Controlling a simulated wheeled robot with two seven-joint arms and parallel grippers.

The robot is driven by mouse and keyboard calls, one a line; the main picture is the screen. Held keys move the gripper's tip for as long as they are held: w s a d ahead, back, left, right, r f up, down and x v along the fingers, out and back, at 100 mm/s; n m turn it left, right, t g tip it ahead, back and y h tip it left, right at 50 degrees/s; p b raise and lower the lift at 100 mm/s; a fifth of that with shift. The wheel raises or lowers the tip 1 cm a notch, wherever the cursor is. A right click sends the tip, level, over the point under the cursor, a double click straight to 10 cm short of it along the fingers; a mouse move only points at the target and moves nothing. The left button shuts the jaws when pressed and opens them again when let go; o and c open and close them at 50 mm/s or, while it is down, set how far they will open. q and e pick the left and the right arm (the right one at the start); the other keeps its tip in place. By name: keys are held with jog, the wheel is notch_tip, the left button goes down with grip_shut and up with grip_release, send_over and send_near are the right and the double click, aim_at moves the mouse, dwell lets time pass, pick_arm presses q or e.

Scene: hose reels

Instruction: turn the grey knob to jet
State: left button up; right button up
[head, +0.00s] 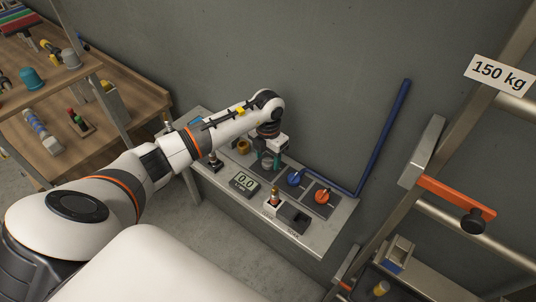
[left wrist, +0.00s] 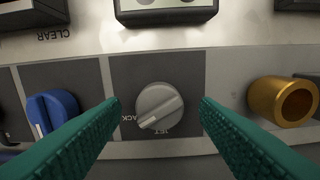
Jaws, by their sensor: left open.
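The grey knob (left wrist: 159,107) sits on a dark square plate in the left wrist view. Its white line points to the lower left, between a partly hidden label ending in "ACK" (left wrist: 128,118) and the label "JET" (left wrist: 162,132). My left gripper (left wrist: 159,105) is open, with one green finger on each side of the knob and a visible gap on both sides. In the head view my left gripper (head: 268,159) is over the bench panel and its fingers largely hide the knob. My right gripper is not in view.
A blue knob (left wrist: 52,112) is close beside one finger, and a gold ring (left wrist: 283,98) is beyond the other. A blue pipe (head: 385,140) rises behind. A ladder frame stands right.

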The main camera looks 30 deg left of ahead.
pick_arm(q)
jog(key=shift+f, duration=0.5)
jog(key=shift+c, duration=0.3)
jog(key=c, duration=0.9)
jog(key=shift+c, duration=0.2)
